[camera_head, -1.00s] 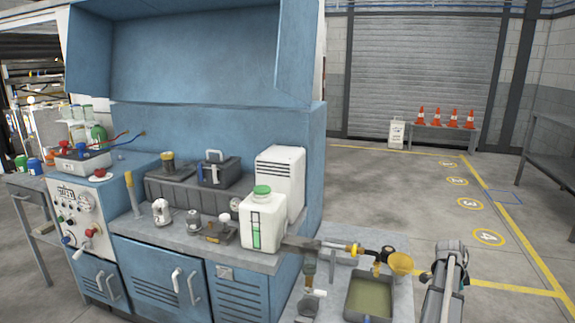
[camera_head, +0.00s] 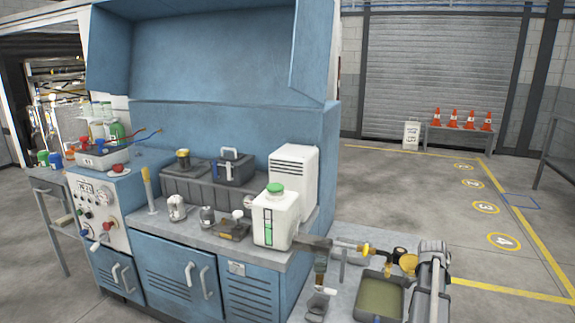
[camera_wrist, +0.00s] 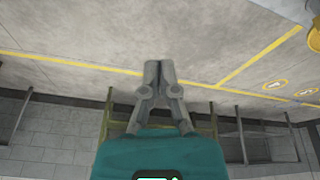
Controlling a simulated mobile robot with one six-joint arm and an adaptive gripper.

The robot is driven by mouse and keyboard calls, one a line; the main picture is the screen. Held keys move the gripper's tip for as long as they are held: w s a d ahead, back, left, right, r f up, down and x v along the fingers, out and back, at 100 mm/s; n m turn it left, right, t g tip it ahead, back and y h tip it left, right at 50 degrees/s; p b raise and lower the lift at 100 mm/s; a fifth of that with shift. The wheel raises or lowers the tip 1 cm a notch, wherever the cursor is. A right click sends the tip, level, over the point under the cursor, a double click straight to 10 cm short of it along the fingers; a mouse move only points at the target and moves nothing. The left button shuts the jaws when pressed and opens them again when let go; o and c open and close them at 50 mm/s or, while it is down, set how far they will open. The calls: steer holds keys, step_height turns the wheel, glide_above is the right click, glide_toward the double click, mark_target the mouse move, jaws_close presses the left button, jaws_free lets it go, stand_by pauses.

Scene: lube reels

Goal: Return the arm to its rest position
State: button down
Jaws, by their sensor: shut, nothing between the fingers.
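My gripper (camera_wrist: 160,68) shows in the wrist view with its two grey fingers together at the tips. Nothing is held between them, and they point over bare floor, touching nothing. In the head view a grey part of my arm (camera_head: 430,280) stands upright at the lower right, beside the side bench. The gripper itself cannot be made out there.
A blue workbench (camera_head: 180,265) carries a white jug with green cap (camera_head: 276,220). A side bench beside my arm holds a shallow tray (camera_head: 380,298) and a yellow funnel (camera_head: 408,262). Open floor (camera_head: 400,190) with yellow lines lies behind. Cones (camera_head: 455,119) stand far back.

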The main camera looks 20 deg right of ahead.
steer(key=w+a+n+t, duration=0.1)
steer(key=w+a+n, duration=0.3)
steer(key=a, duration=0.5)
steer(key=w+a+n+y, duration=0.1)
steer(key=w+a+n, duration=0.25)
steer(key=a, duration=0.55)
steer(key=w+a+n+t, duration=0.1)
steer(key=w+a+n, duration=0.35)
steer(key=a, duration=0.45)
steer(key=s+a+n+y, duration=0.2)
steer(key=a+n, duration=0.9)
steer(key=a, duration=1.7)
step_height(320, 180, up, 24)
steer(key=p, duration=2.5)
steer(key=shift+s+a+r, duration=0.2)
steer(key=shift+a, duration=0.15)
